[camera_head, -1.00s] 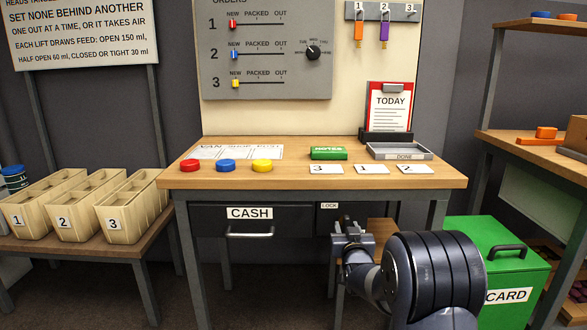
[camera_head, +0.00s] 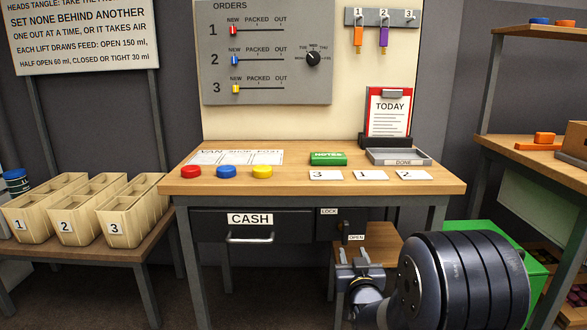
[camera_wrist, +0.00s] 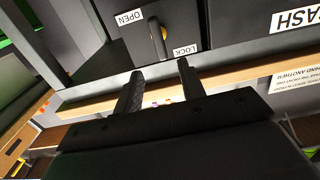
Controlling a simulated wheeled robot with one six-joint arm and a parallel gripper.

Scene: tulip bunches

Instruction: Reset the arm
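My gripper (camera_head: 356,252) is low in front of the desk, below and right of the lock panel (camera_head: 328,226) beside the CASH drawer (camera_head: 250,226). In the wrist view my gripper (camera_wrist: 158,78) has its two fingers apart with nothing held between them. The lock lever (camera_wrist: 157,38) is between the OPEN and LOCK labels in the wrist view, clear of the fingers. It also shows as a small dark piece in the head view (camera_head: 345,229). The CASH drawer looks shut.
The desk top (camera_head: 320,188) holds red, blue and yellow buttons, number cards, a green NOTES block (camera_head: 328,159) and a DONE tray (camera_head: 399,163). Numbered wooden boxes (camera_head: 125,222) stand on a bench at left.

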